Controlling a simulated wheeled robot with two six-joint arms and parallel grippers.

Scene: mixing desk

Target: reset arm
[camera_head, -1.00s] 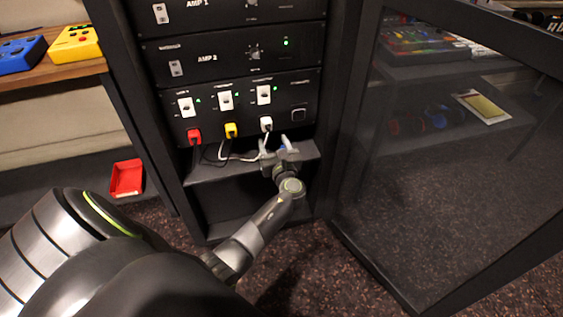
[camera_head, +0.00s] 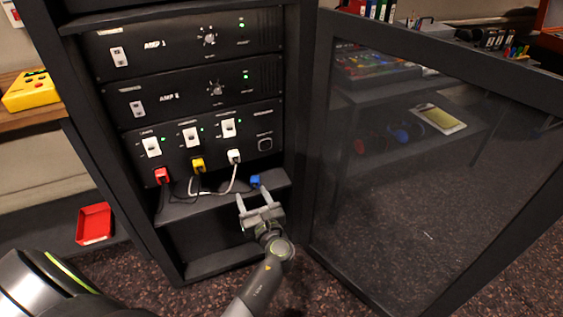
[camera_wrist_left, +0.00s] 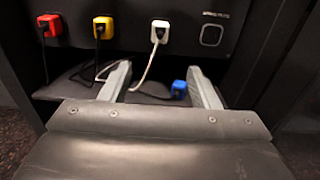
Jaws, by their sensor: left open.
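My left gripper (camera_head: 253,198) is open and empty in front of the lower shelf of the rack, its two fingers pointing at the rack. In the left wrist view the open fingers (camera_wrist_left: 162,85) show with a gap between them. A blue plug (camera_head: 255,181) lies on the shelf just beyond the fingertips; in the left wrist view it shows beside the right finger (camera_wrist_left: 179,88), and I cannot tell if they touch. A red plug (camera_head: 162,176), a yellow plug (camera_head: 198,165) and a white plug (camera_head: 234,156) sit in the lowest panel. My right gripper is not in view.
The rack (camera_head: 183,93) holds amplifier panels with switches and green lights. Its glass door (camera_head: 420,190) stands open at the right. A red tray (camera_head: 94,223) lies low at the left, and a yellow box (camera_head: 30,90) sits on a wooden shelf. Cables hang near the gripper.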

